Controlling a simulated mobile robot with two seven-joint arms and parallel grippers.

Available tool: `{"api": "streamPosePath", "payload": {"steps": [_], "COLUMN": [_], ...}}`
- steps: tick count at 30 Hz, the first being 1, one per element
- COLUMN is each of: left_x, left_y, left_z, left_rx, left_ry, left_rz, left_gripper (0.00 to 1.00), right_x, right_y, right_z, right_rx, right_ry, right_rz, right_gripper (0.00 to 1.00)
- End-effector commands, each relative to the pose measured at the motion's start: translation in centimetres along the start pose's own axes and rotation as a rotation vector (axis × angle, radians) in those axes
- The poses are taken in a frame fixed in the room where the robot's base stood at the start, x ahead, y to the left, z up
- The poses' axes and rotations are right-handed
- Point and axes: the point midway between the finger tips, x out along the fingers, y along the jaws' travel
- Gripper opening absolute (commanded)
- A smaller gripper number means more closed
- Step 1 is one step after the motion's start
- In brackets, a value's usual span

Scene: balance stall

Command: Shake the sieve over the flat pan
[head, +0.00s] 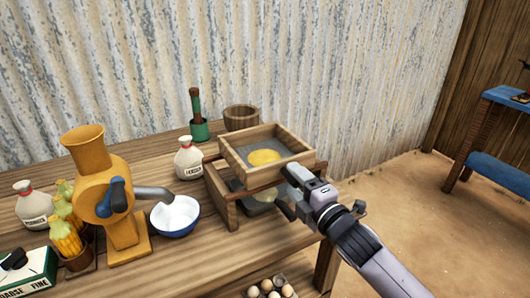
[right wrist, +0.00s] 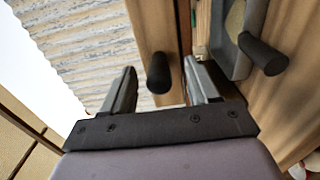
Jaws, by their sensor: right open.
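The sieve (head: 232,155) is a square wooden frame with a grey mesh floor and a heap of yellow meal (head: 264,157) on it. It sits on a wooden stand (head: 218,196) above the grey flat pan (head: 254,204), which is partly hidden and holds some yellow. My right gripper (head: 293,180) is at the sieve's near right side. In the right wrist view its open fingers (right wrist: 160,80) stand either side of a dark knob handle (right wrist: 158,73) on the wooden sieve wall (right wrist: 155,25), with gaps showing. The pan's dark handle (right wrist: 263,54) is just right of the fingers. My left gripper is out of view.
Eggs (head: 268,286) sit in front.

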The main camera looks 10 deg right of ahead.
Motion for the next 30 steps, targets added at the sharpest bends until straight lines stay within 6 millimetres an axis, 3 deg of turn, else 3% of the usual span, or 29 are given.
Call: {"api": "streamPosePath", "payload": {"steps": [18, 30], "left_x": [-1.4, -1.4], "left_y": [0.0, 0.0], "left_z": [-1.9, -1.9], "left_rx": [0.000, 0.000], "left_ry": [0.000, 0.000], "left_rz": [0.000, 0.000], "left_gripper": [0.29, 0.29], "right_x": [-6.1, -6.5], "right_y": [0.1, -0.1], "right_z": [0.0, 0.0], "right_rx": [0.001, 0.007], "right_ry": [0.000, -0.001], "right_rz": [-0.002, -0.002], "right_gripper": [0.60, 0.60]}}
